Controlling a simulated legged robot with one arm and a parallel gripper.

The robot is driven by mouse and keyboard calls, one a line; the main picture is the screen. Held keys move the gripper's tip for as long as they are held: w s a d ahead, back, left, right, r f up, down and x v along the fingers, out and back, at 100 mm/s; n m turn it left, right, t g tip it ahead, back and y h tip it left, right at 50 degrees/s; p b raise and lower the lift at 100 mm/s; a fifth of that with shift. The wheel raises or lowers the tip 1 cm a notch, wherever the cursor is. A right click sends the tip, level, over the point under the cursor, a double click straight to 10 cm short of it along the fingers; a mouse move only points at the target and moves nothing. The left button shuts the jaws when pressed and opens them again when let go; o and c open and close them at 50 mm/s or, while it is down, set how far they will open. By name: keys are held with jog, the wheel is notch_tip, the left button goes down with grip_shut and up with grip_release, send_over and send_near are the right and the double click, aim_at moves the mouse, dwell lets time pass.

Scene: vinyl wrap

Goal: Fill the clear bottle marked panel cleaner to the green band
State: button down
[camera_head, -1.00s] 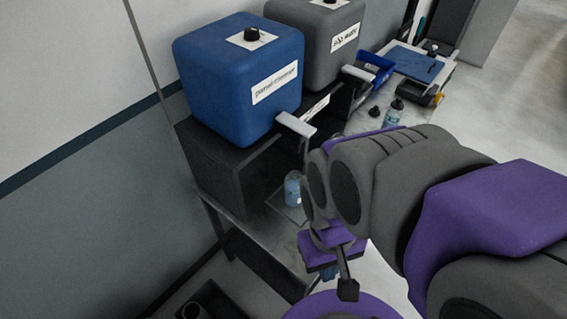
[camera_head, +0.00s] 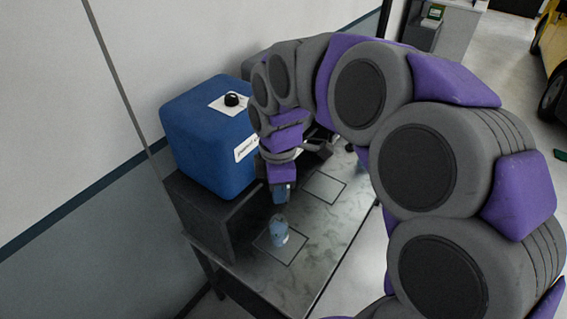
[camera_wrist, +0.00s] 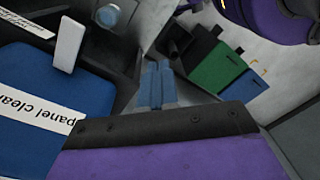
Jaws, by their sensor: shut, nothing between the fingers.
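The clear bottle (camera_head: 279,231) stands upright on an outlined square on the table, below the front of the blue tank; its liquid level and green band are too small to make out. What looks like its top shows at the upper left of the wrist view (camera_wrist: 109,15). The blue tank (camera_head: 205,135) carries a "panel cleaner" label, partly covered by my arm. In the wrist view the tank (camera_wrist: 50,85) is at left, with a white tap lever (camera_wrist: 68,42) beside it. My gripper (camera_head: 281,196) is shut and empty, pointing down above the bottle; its fingers (camera_wrist: 158,72) show in the wrist view.
The tanks stand on a dark stand (camera_head: 200,215) at the table's back. A second, empty outlined square (camera_head: 324,187) lies to the right on the marble table (camera_head: 325,235). My arm hides most of the grey tank. Green and dark boxes (camera_wrist: 212,65) show in the wrist view.

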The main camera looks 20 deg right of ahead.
jog(key=w+d+r+n+p, duration=0.1)
jog(key=w+d+n+p, duration=0.2)
jog(key=w, duration=0.4)
jog(key=w+d+r+n+p, duration=0.2)
jog(key=w+d+n+p, duration=0.1)
jog(key=w+n, duration=0.3)
jog(key=shift+w+d+r+t, duration=0.2)
jog(key=shift+w+d+t, duration=0.1)
jog(key=shift+w+d, duration=0.25)
jog(key=shift+s+d, duration=0.1)
jog(key=shift+d, duration=0.1)
jog(key=shift+d+f, duration=0.1)
notch_tip(320, 180, down, 14)
jog(key=shift+r+p, duration=0.1)
jog(key=shift+p, duration=0.45)
